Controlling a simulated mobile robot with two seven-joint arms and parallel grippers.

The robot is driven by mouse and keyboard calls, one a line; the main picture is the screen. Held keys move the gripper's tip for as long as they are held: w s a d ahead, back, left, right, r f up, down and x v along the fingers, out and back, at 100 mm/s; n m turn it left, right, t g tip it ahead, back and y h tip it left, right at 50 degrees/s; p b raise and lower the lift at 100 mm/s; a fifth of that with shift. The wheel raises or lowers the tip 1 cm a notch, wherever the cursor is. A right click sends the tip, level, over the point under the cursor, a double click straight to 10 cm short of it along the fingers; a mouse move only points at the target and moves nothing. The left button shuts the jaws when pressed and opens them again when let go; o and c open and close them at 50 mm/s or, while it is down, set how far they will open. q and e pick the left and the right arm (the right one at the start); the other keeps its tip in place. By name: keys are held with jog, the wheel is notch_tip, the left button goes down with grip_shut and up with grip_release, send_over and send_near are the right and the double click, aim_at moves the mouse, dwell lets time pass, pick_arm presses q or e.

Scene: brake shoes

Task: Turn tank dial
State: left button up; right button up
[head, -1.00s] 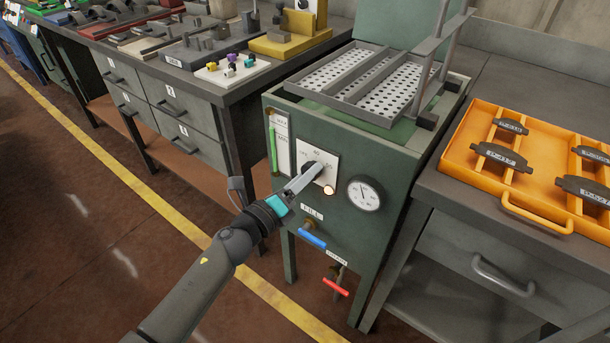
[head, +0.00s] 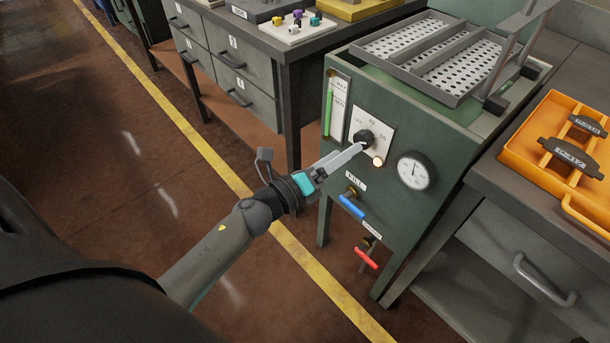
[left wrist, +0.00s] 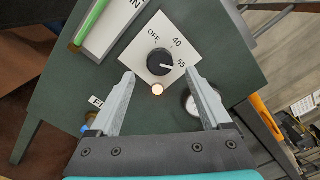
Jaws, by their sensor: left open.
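The black tank dial (head: 364,138) sits on a white plate on the front of the green tank (head: 440,215). In the left wrist view the dial (left wrist: 160,62) has a white mark pointing right, toward the number after 40; OFF is at upper left. My left gripper (head: 354,150) is in front of the dial in the head view. In the left wrist view its fingers (left wrist: 161,75) are spread and empty, with the dial beyond and between their tips, apparently apart from them. A small round lamp (left wrist: 157,89) below the dial glows. My right gripper is not in view.
A gauge (head: 413,170) is right of the dial. A blue-handled valve (head: 351,206) and a red-handled valve (head: 366,259) stick out below. A perforated tray (head: 465,74) tops the tank. An orange tray (head: 532,150) with brake shoes lies on the right bench. Open floor lies left.

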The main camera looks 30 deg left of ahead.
pick_arm(q)
jog(key=v, duration=1)
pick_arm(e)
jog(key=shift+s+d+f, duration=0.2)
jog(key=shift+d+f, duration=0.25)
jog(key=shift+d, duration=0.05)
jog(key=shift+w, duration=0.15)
pick_arm(q)
jog(key=s+a+f+n+g+y+p, duration=0.2)
jog(key=f+n+g+y, duration=0.1)
jog(key=f+n, duration=0.65)
jog(key=s+a+f+n+g+y+p, duration=0.1)
jog(key=s+a+f+n+g+y, duration=0.15)
jog(key=f+n, duration=0.65)
jog(key=s+f+n+g+p, duration=0.1)
jog(key=s+f+n+g, duration=0.3)
jog(key=s+f, duration=0.5)
jog(key=s+d+f+n+g+y+p, duration=0.1)
jog(key=s+f+n+g, duration=0.4)
jog(key=s+f, duration=0.4)
jog(key=s, duration=0.3)
jog(key=shift+s+f+p, duration=0.2)
jog(key=shift+s+p, duration=0.1)
jog(key=shift+s, duration=0.1)
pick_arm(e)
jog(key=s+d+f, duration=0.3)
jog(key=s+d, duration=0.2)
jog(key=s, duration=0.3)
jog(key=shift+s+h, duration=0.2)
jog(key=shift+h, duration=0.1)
